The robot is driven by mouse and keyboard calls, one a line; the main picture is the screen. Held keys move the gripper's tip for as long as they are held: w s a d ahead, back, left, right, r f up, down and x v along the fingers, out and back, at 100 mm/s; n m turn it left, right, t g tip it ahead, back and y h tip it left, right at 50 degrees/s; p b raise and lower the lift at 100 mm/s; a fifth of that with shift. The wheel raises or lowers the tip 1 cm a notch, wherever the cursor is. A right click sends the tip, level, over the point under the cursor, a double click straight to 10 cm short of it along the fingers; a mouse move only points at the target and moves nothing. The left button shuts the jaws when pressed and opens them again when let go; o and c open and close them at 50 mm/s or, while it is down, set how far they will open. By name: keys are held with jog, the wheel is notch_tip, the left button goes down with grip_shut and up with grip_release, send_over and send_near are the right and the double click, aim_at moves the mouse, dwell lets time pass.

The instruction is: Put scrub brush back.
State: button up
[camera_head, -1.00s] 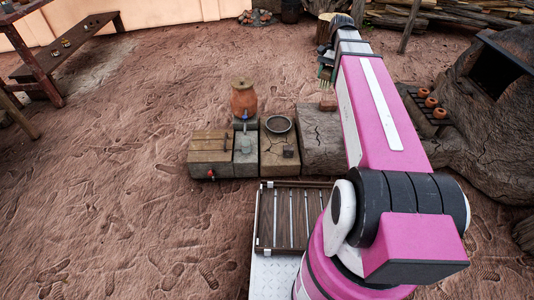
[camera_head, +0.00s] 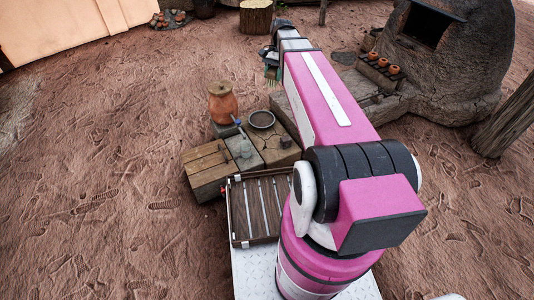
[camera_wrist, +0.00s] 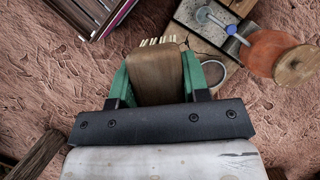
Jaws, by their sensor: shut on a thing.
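The scrub brush (camera_wrist: 157,78) is a brown wooden block with pale bristles showing at its far end in the wrist view. My gripper (camera_wrist: 157,80) has green fingers, one on each side of the block, shut on it. In the head view my gripper (camera_head: 271,66) is at the far end of the pink arm, held out above the ground beyond the low washing blocks. The brush is too small there to tell apart from the fingers. The dark round basin (camera_head: 261,119) sits on a wooden-topped block (camera_head: 272,154), with a small dark block (camera_head: 286,142) beside it.
An orange clay jar (camera_head: 222,104) stands behind a grey block (camera_head: 243,152) and a wooden box (camera_head: 208,168). A slatted tray (camera_head: 232,212) lies near my base. The mud kiln (camera_head: 450,65) with small pots (camera_head: 383,63) is at right. Open ground lies left.

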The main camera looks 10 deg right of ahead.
jog(key=s+a+f+m+t+y, duration=0.1)
jog(key=a+f+m, duration=0.15)
jog(key=f, duration=1.15)
jog(key=a+f+m, duration=0.1)
jog(key=f+m, duration=0.2)
jog(key=f, duration=1.1)
jog(key=s+a+f+m+t+y, duration=0.1)
jog(key=f+m, duration=0.1)
jog(key=f, duration=1.3)
jog(key=w+d+f, duration=0.1)
jog(key=w+f, duration=0.1)
jog(key=w, duration=0.1)
jog(key=w+d+f, duration=0.2)
jog(key=w, duration=0.2)
jog(key=w+d+f, duration=0.1)
jog(key=w+f, duration=0.1)
jog(key=w, duration=0.1)
jog(key=shift+w+d+f, duration=0.3)
jog(key=shift+w+f, duration=0.05)
jog(key=shift+w, duration=0.05)
jog(key=shift+w+f, duration=0.1)
jog(key=shift+f, duration=1.9)
jog(key=shift+d+f, duration=0.1)
jog(key=o, duration=0.5)
jog(key=shift+f, duration=0.1)
jog(key=o, duration=0.4)
